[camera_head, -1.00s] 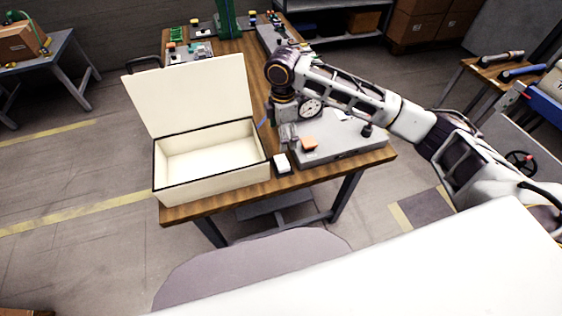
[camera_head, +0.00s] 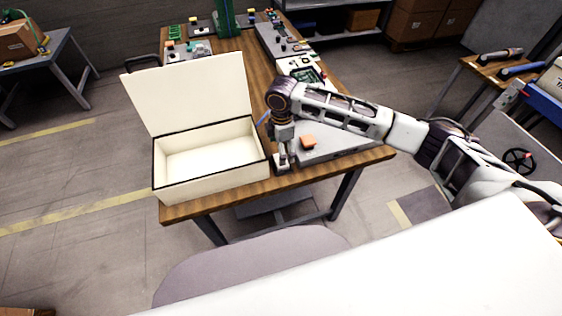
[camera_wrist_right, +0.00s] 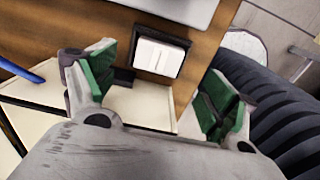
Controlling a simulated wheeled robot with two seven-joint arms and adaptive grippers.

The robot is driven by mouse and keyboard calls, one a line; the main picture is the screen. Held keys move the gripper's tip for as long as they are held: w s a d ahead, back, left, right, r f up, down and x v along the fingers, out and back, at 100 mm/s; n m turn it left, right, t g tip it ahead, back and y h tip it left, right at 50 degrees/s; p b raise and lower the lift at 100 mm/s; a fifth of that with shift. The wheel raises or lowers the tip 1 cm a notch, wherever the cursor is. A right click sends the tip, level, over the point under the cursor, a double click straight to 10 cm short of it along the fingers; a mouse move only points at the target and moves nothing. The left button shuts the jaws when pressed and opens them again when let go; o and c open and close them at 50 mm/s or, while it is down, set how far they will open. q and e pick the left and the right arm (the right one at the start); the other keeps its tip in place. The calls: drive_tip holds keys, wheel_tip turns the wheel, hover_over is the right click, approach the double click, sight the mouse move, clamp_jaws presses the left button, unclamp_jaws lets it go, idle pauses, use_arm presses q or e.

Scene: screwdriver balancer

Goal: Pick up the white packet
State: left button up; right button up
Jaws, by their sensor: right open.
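The white packet (camera_wrist_right: 160,55), a small white block with a dark edge, lies on the wooden table in the right wrist view. In the head view the white packet (camera_head: 282,169) is mostly hidden behind my right gripper (camera_head: 283,160). In the right wrist view my right gripper (camera_wrist_right: 158,95) is open, with green-padded fingers to either side and the packet beyond and between them. I cannot tell that any finger touches it. My left gripper is not in view.
An open cream box (camera_head: 212,185) stands just left of the packet, its lid raised. A grey panel (camera_head: 335,143) with an orange piece (camera_head: 308,142) lies to the right. A blue pen-like object (camera_wrist_right: 22,74) shows at the wrist view's left. The table's front edge is close.

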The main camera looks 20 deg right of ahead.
sight(275, 156)
drive_tip(key=shift+f, duration=0.25)
drive_tip(key=shift+f, duration=0.1)
drive_tip(key=shift+w+f, duration=0.1)
drive_tip(key=shift+f, duration=2.4)
drive_tip(key=c, duration=1.1)
